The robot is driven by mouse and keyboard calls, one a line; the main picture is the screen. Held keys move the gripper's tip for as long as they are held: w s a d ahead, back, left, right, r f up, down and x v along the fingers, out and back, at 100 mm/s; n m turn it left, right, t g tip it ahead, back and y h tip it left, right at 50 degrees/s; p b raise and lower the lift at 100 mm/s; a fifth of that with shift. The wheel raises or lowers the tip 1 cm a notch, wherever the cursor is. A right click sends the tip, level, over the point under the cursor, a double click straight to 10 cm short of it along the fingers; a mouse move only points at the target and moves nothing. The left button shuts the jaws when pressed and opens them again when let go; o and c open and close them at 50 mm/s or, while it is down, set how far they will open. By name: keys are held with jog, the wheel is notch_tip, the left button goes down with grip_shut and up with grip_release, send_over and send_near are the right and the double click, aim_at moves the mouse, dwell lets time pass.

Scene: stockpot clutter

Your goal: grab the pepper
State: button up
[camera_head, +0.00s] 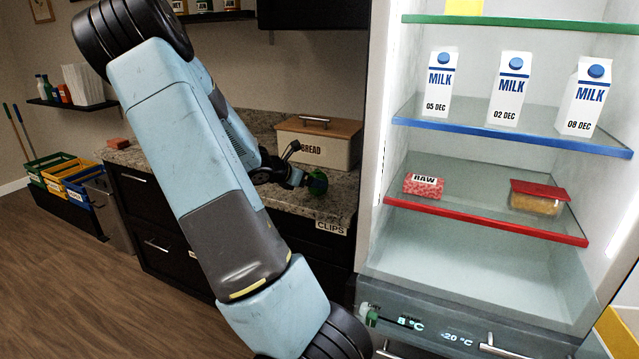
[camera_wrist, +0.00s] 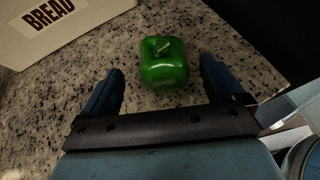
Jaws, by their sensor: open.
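A green bell pepper (camera_wrist: 164,66) sits on the speckled granite counter in the wrist view, its stem facing up toward the camera. My gripper (camera_wrist: 162,88) is open, with one dark finger on each side of the pepper's near part. The fingers stand apart from the pepper, with counter showing in the gaps. In the head view my gripper (camera_head: 305,180) is low over the counter near its front edge, and the pepper (camera_head: 318,183) shows at its tips, partly hidden by it.
A bread box (camera_head: 318,145) stands on the counter behind the pepper. An open fridge with a red-edged shelf (camera_head: 480,217) and milk cartons (camera_head: 510,88) rises to the right. A small reddish block (camera_head: 119,143) lies at the counter's left end. The counter's edge is close to the pepper's right.

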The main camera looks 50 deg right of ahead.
jog(key=shift+x, duration=2.75)
jog(key=shift+c, duration=0.3)
jog(key=c, duration=1.1)
